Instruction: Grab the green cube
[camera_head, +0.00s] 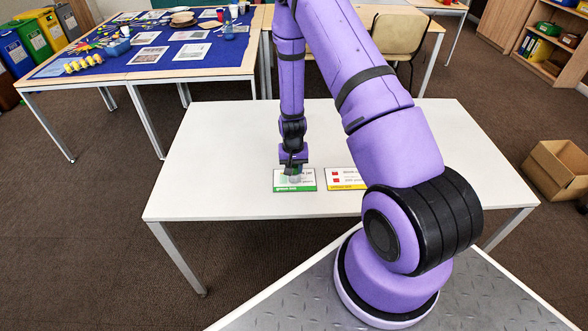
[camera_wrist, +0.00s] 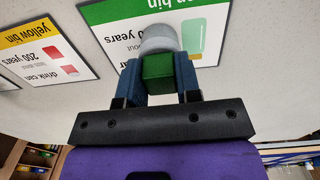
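The green cube (camera_wrist: 158,72) shows in the wrist view between the two blue fingers of my gripper (camera_wrist: 158,76), with a finger against each side. My gripper appears shut on it. A grey, rounded object (camera_wrist: 158,40) shows just beyond the cube; I cannot tell whether they touch. In the head view my gripper (camera_head: 293,168) points down over the green bin card (camera_head: 295,187) on the white table (camera_head: 225,160). The cube is mostly hidden there by my gripper.
A yellow bin card (camera_head: 346,179) lies right of the green card. The white table is otherwise clear. A blue-covered table (camera_head: 110,62) with many items stands at the back left, a chair (camera_head: 398,36) behind, and a cardboard box (camera_head: 556,168) on the floor at right.

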